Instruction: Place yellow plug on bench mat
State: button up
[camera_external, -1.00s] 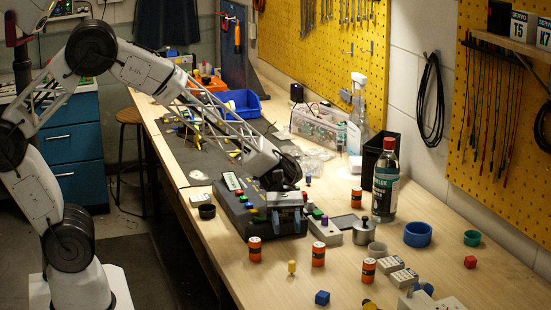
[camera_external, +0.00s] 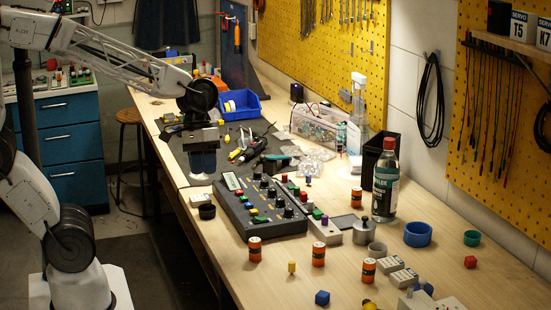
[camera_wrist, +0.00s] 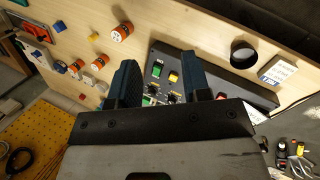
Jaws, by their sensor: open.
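A small yellow plug (camera_external: 291,267) stands upright on the bare bench wood near the front, among orange cans. In the wrist view a small yellow shape (camera_wrist: 94,37) beside the cans appears to be it. The dark grey bench mat (camera_external: 176,150) lies at the far left part of the bench, with tools at its right side. My gripper (camera_external: 203,170) is above the mat, far from the plug. In the wrist view its two fingers (camera_wrist: 156,85) are apart with nothing held; the control box shows behind them.
The control box (camera_external: 236,206) with knobs and coloured buttons sits between mat and plug. A blue bin (camera_external: 240,104) is behind the mat. The mat's near part looks clear.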

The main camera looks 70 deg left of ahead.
jog(key=s+a+r+m+t+y, duration=0.2)
jog(key=s+a+m+t+y, duration=0.1)
jog(key=s+a, duration=0.4)
jog(key=shift+s+m+y, duration=0.6)
jog(key=shift+s+m, duration=0.4)
jog(key=shift+s, duration=0.05)
jog(key=shift+o, duration=0.5)
jog(key=shift+a+r, duration=0.1)
jog(key=w+d+f, duration=0.3)
jog(key=w+d, duration=0.3)
jog(key=d, duration=0.1)
jog(key=w+d+f+m+t, duration=0.1)
jog(key=w+d+f, duration=0.2)
jog(key=w+d, duration=0.3)
jog(key=w+d+f+m, duration=0.1)
jog(key=w+d+f, duration=0.2)
jog(key=w+d, duration=0.4)
jog(key=shift+w+d, duration=0.1)
jog(key=shift+d, duration=0.8)
jog(key=w+d+f, duration=0.1)
jog(key=d+f, duration=0.1)
jog(key=d, duration=0.2)
jog(key=w+d+f+h, duration=0.1)
jog(key=d+f, duration=0.1)
jog(key=d, duration=0.3)
jog(key=shift+f+m+t, duration=0.3)
jog(key=shift+m+t, duration=0.1)
